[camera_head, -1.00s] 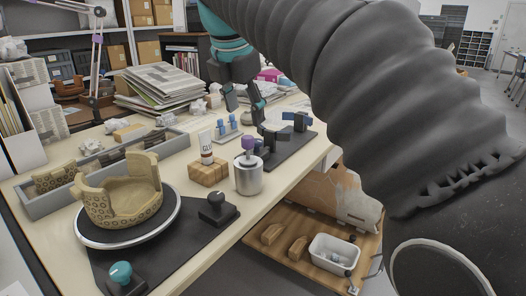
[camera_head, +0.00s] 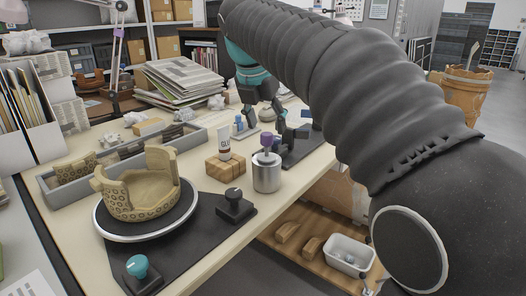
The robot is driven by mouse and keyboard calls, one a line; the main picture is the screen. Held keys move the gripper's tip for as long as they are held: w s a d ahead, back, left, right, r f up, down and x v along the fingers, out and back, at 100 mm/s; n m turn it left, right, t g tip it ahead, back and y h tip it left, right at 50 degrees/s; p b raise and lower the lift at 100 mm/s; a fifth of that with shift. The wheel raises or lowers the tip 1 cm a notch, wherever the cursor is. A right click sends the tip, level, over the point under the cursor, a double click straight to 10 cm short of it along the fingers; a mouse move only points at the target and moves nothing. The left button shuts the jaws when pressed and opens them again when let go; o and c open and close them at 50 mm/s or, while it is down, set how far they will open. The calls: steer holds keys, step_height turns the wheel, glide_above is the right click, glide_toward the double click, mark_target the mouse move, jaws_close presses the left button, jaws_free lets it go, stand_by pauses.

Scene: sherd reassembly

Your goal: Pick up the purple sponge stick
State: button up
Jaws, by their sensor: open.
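The purple sponge stick (camera_head: 266,140) stands upright in a silver metal can (camera_head: 267,174) near the table's front edge.
A wooden block with a glue tube (camera_head: 224,137) stands just left of the can. A black stamp-like knob (camera_head: 234,205), a turntable with a partly rebuilt pot (camera_head: 140,190) and a grey tray (camera_head: 60,196) lie further left. A dark mat (camera_head: 303,150) lies behind right.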

mark_target(266, 134)
steer(key=shift+a+b+x, duration=0.15)
steer(key=shift+b+x, duration=0.1)
steer(key=shift+x, duration=1.1)
steer(key=shift+a+b+x, duration=0.1)
steer(key=shift+b+x, duration=0.1)
steer(key=shift+x, duration=1.15)
steer(key=c, duration=1)
